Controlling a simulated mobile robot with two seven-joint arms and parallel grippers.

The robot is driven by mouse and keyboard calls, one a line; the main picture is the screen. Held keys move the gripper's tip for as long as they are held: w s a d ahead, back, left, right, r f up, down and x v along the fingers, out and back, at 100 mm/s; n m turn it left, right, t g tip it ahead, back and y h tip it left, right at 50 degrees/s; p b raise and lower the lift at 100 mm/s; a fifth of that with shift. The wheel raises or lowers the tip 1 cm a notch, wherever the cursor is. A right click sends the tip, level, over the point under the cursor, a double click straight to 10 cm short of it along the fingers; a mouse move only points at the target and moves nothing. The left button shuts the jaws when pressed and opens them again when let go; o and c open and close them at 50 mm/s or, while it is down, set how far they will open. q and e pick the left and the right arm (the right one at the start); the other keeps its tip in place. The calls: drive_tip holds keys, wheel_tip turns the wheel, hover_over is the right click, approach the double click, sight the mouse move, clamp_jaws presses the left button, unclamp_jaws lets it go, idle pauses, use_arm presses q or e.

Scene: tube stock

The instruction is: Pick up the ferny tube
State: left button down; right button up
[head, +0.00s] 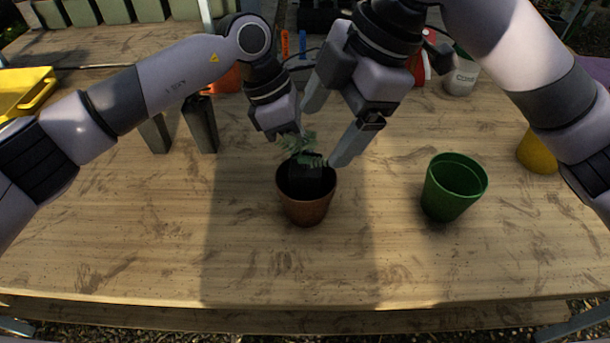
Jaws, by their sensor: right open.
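The ferny tube (308,180) is a small dark tube with green fronds on top. It stands inside a brown pot (306,211) at the middle of the table, with its lower part hidden by the pot. My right gripper (325,136) is open, its two pale fingers apart just above and behind the fronds. One finger comes down close to the right side of the plant; I cannot tell whether it touches. My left gripper (277,120) is close behind the fronds on the left, and its fingertips are not clear.
A green pot (453,188) stands right of the brown pot, and a yellow pot (538,153) is farther right. Two dark upright slabs (201,124) show below my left forearm. A yellow tray (25,94) is at the far left. The front of the table (150,250) is clear.

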sight(306, 168)
drive_tip(key=s+a+n+t+h, duration=0.3)
drive_tip(key=s+n+t+h, duration=0.15)
drive_tip(key=n, duration=0.75)
drive_tip(key=shift+g, duration=0.25)
drive_tip(key=x, duration=0.6)
drive_tip(key=shift+w+a, duration=0.1)
drive_tip(key=shift+w, duration=0.4)
drive_tip(key=shift+w+x, duration=0.15)
drive_tip(key=shift+x, duration=1.2)
drive_tip(key=shift+w+x, duration=0.15)
drive_tip(key=shift+x, duration=1.25)
drive_tip(key=shift+r, duration=0.1)
drive_tip(key=c, duration=1.5)
